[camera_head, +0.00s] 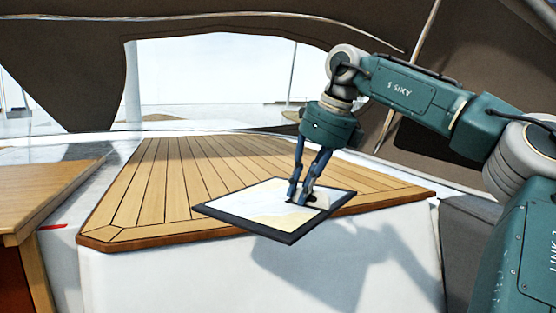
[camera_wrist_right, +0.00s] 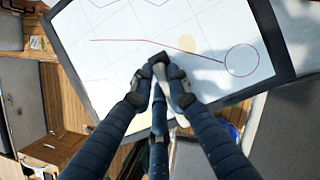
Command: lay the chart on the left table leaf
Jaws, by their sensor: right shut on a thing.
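The chart (camera_head: 255,210) is a flat pale sheet on a dark-edged board. My right gripper (camera_head: 303,197) is shut on the chart near its right side and holds it out roughly flat, over the front edge of the teak seat in the head view. In the right wrist view the chart (camera_wrist_right: 115,45) shows a red line and circle, with the fingers (camera_wrist_right: 160,72) at its near edge. The left table leaf looks to be the wooden top (camera_head: 50,185) at the far left, partly out of frame; its visible top is bare. My left gripper is not in view.
The slatted teak seat (camera_head: 170,185) lies behind and under the chart, with a white front face (camera_head: 160,275). A gap with a red mark (camera_head: 52,227) separates it from the wooden top. A dark canopy (camera_head: 60,60) hangs above.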

